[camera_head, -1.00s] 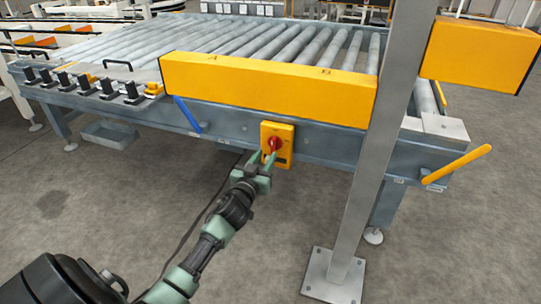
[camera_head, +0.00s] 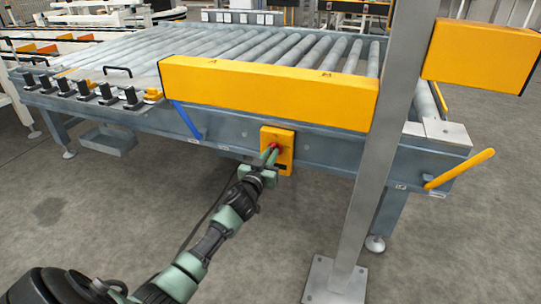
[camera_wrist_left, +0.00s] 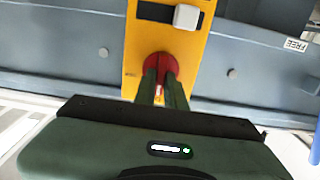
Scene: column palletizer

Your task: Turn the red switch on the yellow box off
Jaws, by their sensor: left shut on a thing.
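The yellow box (camera_head: 286,148) is mounted on the front beam of the roller conveyor. Its red switch (camera_head: 277,148) is mostly hidden behind my left gripper (camera_head: 269,157) in the head view. In the left wrist view, the yellow box (camera_wrist_left: 190,50) fills the top middle, and the round red switch (camera_wrist_left: 160,60) is partly covered by my left gripper's fingers (camera_wrist_left: 163,76). The two green fingers are close together and shut on the switch. The switch's exact angle is hidden by the fingers. My right gripper is not in view.
A grey steel post (camera_head: 374,160) stands right of the box on a floor plate. A yellow handle (camera_head: 460,168) sticks out at the right, and a blue lever (camera_head: 187,120) hangs left of the box. The floor before the conveyor is clear.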

